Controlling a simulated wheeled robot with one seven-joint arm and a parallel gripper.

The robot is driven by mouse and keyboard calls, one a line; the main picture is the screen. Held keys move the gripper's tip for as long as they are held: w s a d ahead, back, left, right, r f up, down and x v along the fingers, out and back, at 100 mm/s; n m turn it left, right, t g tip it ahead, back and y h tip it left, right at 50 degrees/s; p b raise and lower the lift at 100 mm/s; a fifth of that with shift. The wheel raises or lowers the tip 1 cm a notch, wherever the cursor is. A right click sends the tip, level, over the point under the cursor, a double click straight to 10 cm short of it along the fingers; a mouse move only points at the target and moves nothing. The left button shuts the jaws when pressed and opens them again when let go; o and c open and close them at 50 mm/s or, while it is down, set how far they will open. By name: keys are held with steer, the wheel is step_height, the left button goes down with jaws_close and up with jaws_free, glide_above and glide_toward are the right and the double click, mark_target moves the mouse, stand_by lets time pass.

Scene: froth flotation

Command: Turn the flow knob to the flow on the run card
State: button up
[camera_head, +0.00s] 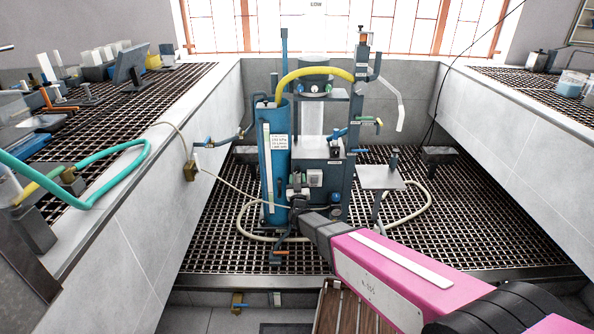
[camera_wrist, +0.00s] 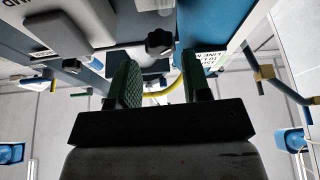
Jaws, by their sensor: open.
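In the wrist view a dark lobed knob (camera_wrist: 160,43) sits just beyond and between the two green-padded fingers of my gripper (camera_wrist: 160,78). The gripper is open, with clear space between the pads and no visible contact with the knob. In the head view my gripper (camera_head: 299,193) is in front of the flotation machine's lower part and hides the knob. A white card (camera_head: 279,142) with small printed lines, apparently the run card, is on the blue cylinder (camera_head: 272,180). Its numbers are too small to read surely. Part of a printed card also shows in the wrist view (camera_wrist: 213,60).
A yellow hose (camera_head: 312,72) arches over the machine. A pale hose (camera_head: 243,222) loops low around it on the grating. A small grey platform (camera_head: 380,177) stands to the right. Side benches flank the bay, with a teal hose (camera_head: 92,204) on the left.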

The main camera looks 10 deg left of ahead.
mark_target(297, 171)
steer(key=shift+x, duration=2.5)
steer(key=c, duration=0.7)
steer(key=shift+o, duration=0.3)
steer(key=shift+m+h, duration=0.6)
steer(key=shift+m, duration=0.2)
steer(key=o, duration=0.6)
steer(key=shift+o, duration=0.2)
steer(key=v, duration=1.1)
